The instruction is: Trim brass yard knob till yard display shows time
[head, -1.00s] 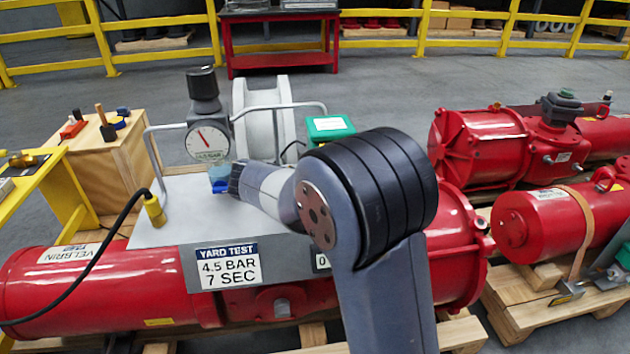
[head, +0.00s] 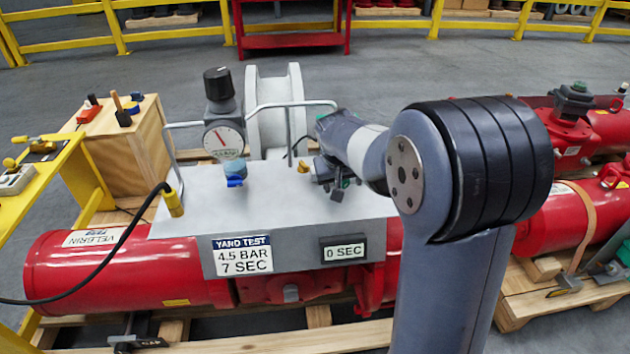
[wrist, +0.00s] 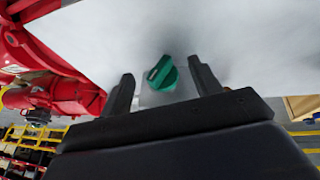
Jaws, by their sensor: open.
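My gripper (wrist: 161,70) is open, its two fingers on either side of a green knob (wrist: 162,74) on the grey panel top. The fingers look apart from the knob; their height over it is hard to judge. In the head view my gripper (head: 335,182) points down at the right part of the console, hiding most of the green knob. A small brass-coloured piece, probably the brass yard knob (head: 303,166), stands just left of my gripper. The yard display (head: 344,251) on the console front reads 0 SEC. The sign (head: 243,256) beside it reads YARD TEST, 4.5 BAR, 7 SEC.
A round gauge (head: 223,140) with a black-topped regulator (head: 218,83) stands left on the console (head: 190,230). Grey tube rails rise behind it. A black cable (head: 110,255) runs to a yellow plug. Red actuators on pallets lie at right.

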